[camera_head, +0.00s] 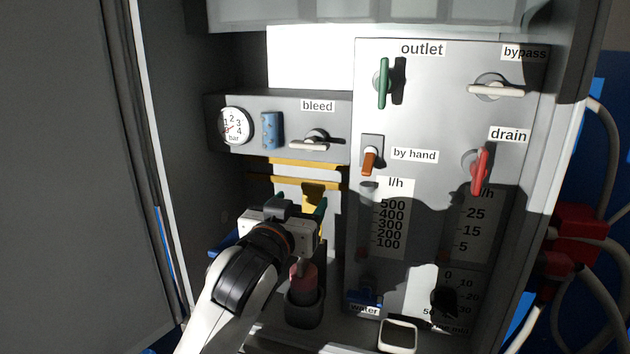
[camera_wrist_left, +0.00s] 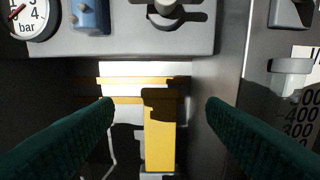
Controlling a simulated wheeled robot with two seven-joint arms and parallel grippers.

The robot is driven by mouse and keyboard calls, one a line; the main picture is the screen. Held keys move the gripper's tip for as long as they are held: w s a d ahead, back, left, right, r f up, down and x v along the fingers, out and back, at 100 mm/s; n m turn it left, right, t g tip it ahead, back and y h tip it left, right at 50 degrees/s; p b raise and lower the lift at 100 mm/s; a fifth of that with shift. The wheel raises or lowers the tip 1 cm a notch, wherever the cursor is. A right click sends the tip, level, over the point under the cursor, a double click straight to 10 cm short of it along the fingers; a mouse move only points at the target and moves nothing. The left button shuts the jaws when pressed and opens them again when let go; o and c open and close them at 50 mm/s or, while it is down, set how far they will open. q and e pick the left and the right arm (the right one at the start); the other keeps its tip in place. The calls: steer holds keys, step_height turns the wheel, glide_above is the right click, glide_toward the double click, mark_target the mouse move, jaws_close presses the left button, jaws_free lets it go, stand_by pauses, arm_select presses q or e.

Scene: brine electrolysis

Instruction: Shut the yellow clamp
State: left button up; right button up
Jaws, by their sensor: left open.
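The yellow clamp is in the recess below the bleed panel. In the left wrist view its upright yellow lever (camera_wrist_left: 160,140) hangs below two horizontal yellow bars (camera_wrist_left: 125,81), with a dark shadow over its upper end. In the head view its yellow bars (camera_head: 305,162) show above my left gripper (camera_head: 300,207), and my wrist hides the lower part. My left gripper is open and empty, facing the clamp. In the left wrist view its green fingers (camera_wrist_left: 160,108) stand apart on either side of the lever, with no contact visible. My right gripper is not in view.
The bleed panel (camera_head: 275,95) juts out just above the clamp. A grey panel (camera_head: 440,110) with green, red and orange handles stands to the right. A dark holder with a reddish top (camera_head: 304,300) is below my left wrist. A cabinet wall closes the left.

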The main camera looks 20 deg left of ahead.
mark_target(312, 188)
arm_select(q)
steer(key=w+p, duration=0.3)
steer(key=w, duration=0.6)
steer(key=shift+w+d, duration=0.15)
steer(key=shift+w, duration=0.25)
